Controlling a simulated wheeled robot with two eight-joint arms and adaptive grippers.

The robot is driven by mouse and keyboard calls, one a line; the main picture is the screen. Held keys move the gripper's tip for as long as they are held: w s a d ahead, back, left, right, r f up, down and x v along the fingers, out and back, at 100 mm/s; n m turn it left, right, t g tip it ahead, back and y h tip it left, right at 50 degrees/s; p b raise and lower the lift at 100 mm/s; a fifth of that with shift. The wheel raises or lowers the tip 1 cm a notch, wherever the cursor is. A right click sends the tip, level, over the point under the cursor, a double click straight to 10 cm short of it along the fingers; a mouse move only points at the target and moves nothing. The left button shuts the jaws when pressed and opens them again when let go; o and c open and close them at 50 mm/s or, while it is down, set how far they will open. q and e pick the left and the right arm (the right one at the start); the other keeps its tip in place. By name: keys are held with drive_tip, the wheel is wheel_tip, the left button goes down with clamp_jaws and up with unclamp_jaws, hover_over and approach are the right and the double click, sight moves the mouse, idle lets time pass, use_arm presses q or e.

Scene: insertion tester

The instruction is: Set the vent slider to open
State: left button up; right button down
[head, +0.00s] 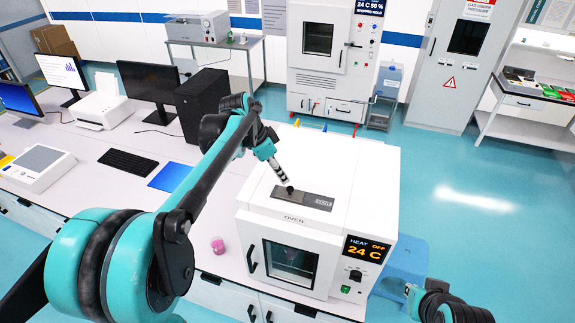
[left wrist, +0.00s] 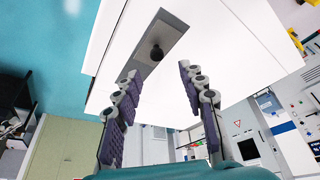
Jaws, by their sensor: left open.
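The vent slider is a dark knob (left wrist: 157,52) on a grey plate (head: 316,201) set in the white top of the oven (head: 345,165). Small lettering at the plate's right end is too small to read. In the head view my left gripper (head: 286,184) points down at the knob, close above the plate's left part, and partly hides it. In the left wrist view my left gripper (left wrist: 158,80) is open, its purple-padded fingers apart, with the knob beyond the fingertips and roughly between them. Whether it touches the knob cannot be told.
The oven's display (head: 366,250) reads HEAT OFF, 24 C; its door (head: 290,267) is shut. A keyboard (head: 128,162) and blue pad (head: 171,177) lie farther left. My right arm shows at the lower right, clear of the oven top.

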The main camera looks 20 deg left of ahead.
sight(289, 188)
use_arm(q)
drive_tip(key=p+x, duration=0.1)
drive_tip(key=x, duration=0.6)
drive_tip(key=shift+s+d+f, duration=0.1)
drive_tip(key=shift+d+f, duration=0.1)
drive_tip(key=shift+s, duration=0.1)
clamp_jaws()
